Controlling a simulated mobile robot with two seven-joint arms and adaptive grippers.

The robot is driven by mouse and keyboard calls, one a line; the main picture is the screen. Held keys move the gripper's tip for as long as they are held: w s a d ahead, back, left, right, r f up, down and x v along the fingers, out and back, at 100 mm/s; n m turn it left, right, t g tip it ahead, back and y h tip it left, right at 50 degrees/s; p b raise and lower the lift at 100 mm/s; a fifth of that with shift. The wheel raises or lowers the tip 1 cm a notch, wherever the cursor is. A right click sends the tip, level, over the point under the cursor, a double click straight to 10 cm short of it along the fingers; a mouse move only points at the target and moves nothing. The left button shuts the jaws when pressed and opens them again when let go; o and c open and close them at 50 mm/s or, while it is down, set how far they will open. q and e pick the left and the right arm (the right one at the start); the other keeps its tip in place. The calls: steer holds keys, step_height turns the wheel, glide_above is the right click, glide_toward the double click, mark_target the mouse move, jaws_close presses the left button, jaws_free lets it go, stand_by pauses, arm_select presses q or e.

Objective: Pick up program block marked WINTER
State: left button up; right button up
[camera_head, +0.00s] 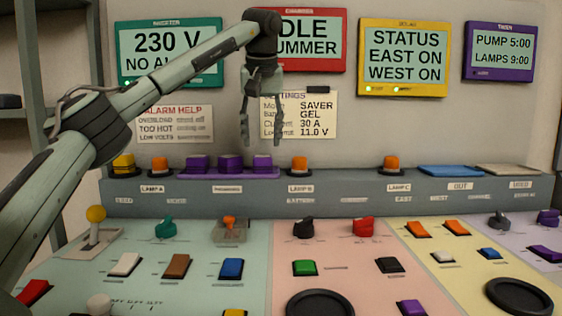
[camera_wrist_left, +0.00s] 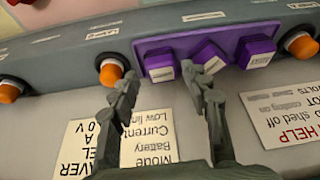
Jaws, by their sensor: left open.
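Three purple program blocks sit in a row on a purple tray (camera_head: 190,176) on the back ledge: a left one (camera_head: 198,163), a middle one (camera_head: 230,163) and a right one (camera_head: 262,162). Their small white labels show in the left wrist view, too small to read, so I cannot tell which is WINTER. There the middle block (camera_wrist_left: 208,55) looks turned askew. My left gripper (camera_head: 262,138) is open and empty, pointing down above the right block. In the left wrist view, its fingertips (camera_wrist_left: 166,80) are near the blocks, with none between them. My right gripper is not in view.
Orange lamps (camera_head: 299,163) stand on the ledge (camera_head: 335,188) either side of the tray. A blue mat (camera_head: 450,170) and a beige mat (camera_head: 508,170) lie at its right. Notices and screens (camera_head: 404,55) hang behind.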

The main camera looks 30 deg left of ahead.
mark_target(263, 158)
arm_select(q)
steer(key=shift+x, duration=1.2)
steer(key=x, duration=0.5)
steer(key=shift+w+a, duration=0.2)
steer(key=shift+w, duration=0.1)
steer(key=shift+r, duration=0.1)
steer(key=c, duration=0.9)
